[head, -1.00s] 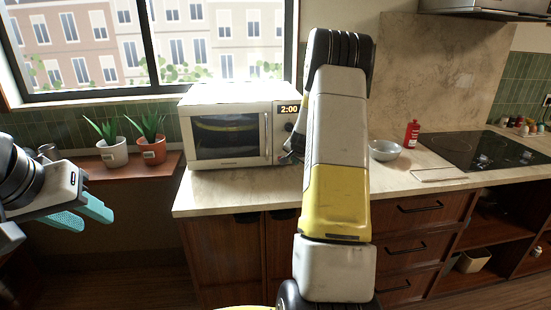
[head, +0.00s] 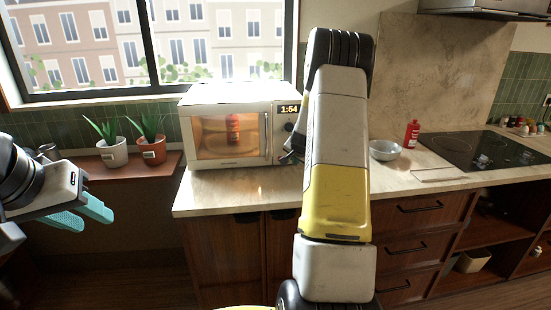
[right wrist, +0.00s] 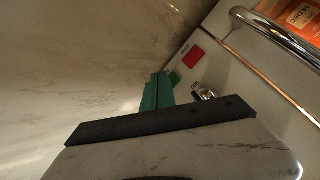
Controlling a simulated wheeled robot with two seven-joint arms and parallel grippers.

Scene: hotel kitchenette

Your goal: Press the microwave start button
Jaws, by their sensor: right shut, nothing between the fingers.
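The white microwave (head: 222,165) stands on the counter with its door shut. Its window glows, and a red bottle (head: 233,128) shows inside. The display (head: 289,109) reads 1:54. In the right wrist view, a red button (right wrist: 192,57) and a green button (right wrist: 175,78) sit on its panel. My right gripper (right wrist: 159,90) is shut and empty, its teal fingertips at the green button and partly covering it; I cannot tell whether they touch. In the head view my right forearm hides most of that gripper. My left gripper (head: 82,214) is open and empty, left of the counter.
The microwave's door handle (right wrist: 270,35) is close to my right gripper. Two potted plants (head: 154,148) stand on the sill at left. A metal bowl (head: 384,150), a red bottle (head: 412,133) and the cooktop (head: 485,150) are to the right. The counter's front left is clear.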

